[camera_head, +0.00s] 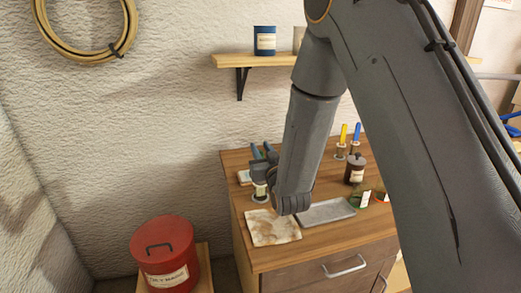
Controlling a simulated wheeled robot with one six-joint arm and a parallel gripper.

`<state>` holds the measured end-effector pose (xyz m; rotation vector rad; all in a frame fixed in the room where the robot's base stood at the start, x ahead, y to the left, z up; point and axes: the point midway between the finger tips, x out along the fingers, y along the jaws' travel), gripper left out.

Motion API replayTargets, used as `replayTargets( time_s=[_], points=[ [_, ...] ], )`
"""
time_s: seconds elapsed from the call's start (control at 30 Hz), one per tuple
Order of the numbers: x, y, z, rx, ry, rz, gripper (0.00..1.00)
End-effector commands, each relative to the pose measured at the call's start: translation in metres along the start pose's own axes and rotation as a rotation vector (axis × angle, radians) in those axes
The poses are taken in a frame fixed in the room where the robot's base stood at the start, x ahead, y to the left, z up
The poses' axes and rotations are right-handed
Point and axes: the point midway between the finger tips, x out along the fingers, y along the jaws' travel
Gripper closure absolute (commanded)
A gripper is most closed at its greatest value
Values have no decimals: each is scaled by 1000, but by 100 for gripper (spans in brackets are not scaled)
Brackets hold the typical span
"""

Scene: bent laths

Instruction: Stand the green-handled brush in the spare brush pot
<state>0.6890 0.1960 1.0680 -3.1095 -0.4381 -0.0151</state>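My gripper (263,152) is over the left part of the wooden cabinet top, partly hidden by my wrist. Two blue-grey finger-like shapes stick up there; I cannot tell whether the gripper is open or holds anything. I cannot make out a green-handled brush for certain. A yellow-handled brush (343,133) and a blue-handled brush (357,132) stand upright in small holders at the back right. Which pot is the spare one is not clear.
On the cabinet (262,258) lie a stained cloth (272,228) and a grey tray (327,211). A dark labelled jar (354,170) and small tins (364,198) stand to the right. A red bin (165,255) is at lower left. A wall shelf (240,61) holds a blue tin (264,41).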

Motion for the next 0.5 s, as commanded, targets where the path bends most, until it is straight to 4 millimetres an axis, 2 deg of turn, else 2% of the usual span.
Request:
replayTargets(
  time_s=[0.07, 0.37, 0.5],
  points=[
    [0, 0, 0, 0, 0, 0, 62],
    [-1, 0, 0, 0, 0, 0, 62],
    [-14, 0, 1, 0, 0, 0, 62]
  ],
)
